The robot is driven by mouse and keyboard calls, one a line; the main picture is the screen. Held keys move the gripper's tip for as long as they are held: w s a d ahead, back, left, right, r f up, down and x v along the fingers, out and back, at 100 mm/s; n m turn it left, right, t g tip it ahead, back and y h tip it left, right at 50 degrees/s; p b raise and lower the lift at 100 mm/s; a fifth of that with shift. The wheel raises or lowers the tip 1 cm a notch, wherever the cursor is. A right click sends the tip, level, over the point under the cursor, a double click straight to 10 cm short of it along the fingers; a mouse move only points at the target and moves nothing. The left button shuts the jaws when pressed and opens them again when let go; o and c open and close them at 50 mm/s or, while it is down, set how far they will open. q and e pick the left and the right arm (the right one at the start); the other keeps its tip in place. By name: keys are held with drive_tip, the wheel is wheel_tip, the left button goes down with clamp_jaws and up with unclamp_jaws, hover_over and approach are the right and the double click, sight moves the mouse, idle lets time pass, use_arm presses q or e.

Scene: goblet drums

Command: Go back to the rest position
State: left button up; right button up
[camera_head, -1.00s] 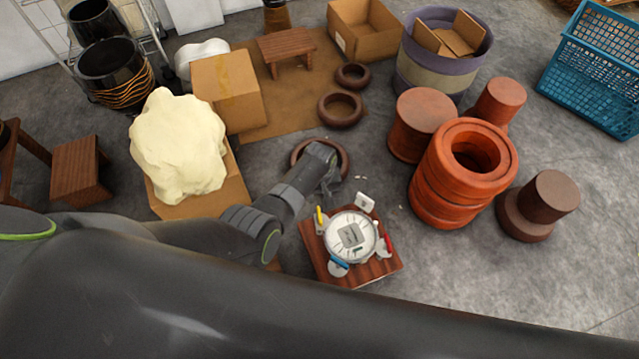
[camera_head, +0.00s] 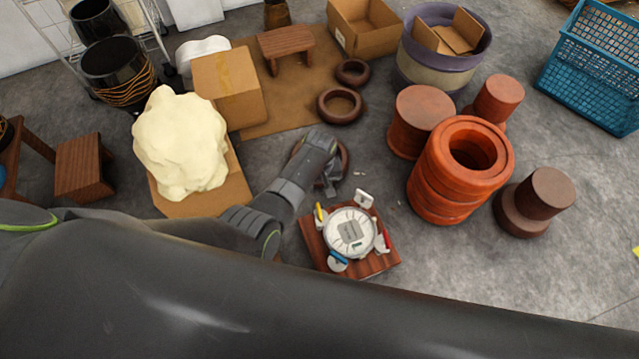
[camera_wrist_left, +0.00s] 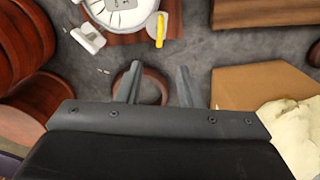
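My left gripper (camera_head: 331,184) is in the middle of the head view, above the floor. In the left wrist view its two fingers (camera_wrist_left: 158,82) are spread apart with nothing between them. A brown ring (camera_head: 346,158) lies on the floor beyond it, partly hidden by the gripper in the head view. In the left wrist view the ring (camera_wrist_left: 154,80) shows behind and between the fingers, and I cannot tell any contact. My right gripper is in neither view.
A round white device (camera_head: 350,232) sits on a small wooden stand (camera_head: 382,262) near the gripper. Orange ring-shaped drums (camera_head: 447,190) stand to the right. A cream lump (camera_head: 180,145) rests on cardboard (camera_head: 235,190) to the left. Bare floor (camera_head: 590,265) lies at lower right.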

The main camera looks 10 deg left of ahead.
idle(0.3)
use_arm(q)
drive_tip(key=s+a+f+m, duration=0.1)
drive_tip(key=s+a+f, duration=0.45)
drive_tip(key=s, duration=0.35)
drive_tip(key=s+a+f, duration=0.5)
drive_tip(key=s+a, duration=0.1)
drive_tip(key=s, duration=0.2)
drive_tip(key=s+a+f+m, duration=0.1)
drive_tip(key=s+a, duration=0.2)
drive_tip(key=s, duration=0.3)
drive_tip(key=s+a+m+t, duration=0.1)
drive_tip(key=s+a, duration=0.1)
drive_tip(key=s, duration=0.4)
drive_tip(key=s+a+f+m, duration=0.1)
drive_tip(key=s+a, duration=0.2)
drive_tip(key=s, duration=0.3)
drive_tip(key=s+r+y+p, duration=0.1)
drive_tip(key=s+r+p, duration=0.4)
drive_tip(key=p, duration=0.9)
drive_tip(key=shift+s+a+r+p, duration=0.3)
drive_tip(key=shift+s+a+r, duration=0.1)
drive_tip(key=shift+s, duration=0.8)
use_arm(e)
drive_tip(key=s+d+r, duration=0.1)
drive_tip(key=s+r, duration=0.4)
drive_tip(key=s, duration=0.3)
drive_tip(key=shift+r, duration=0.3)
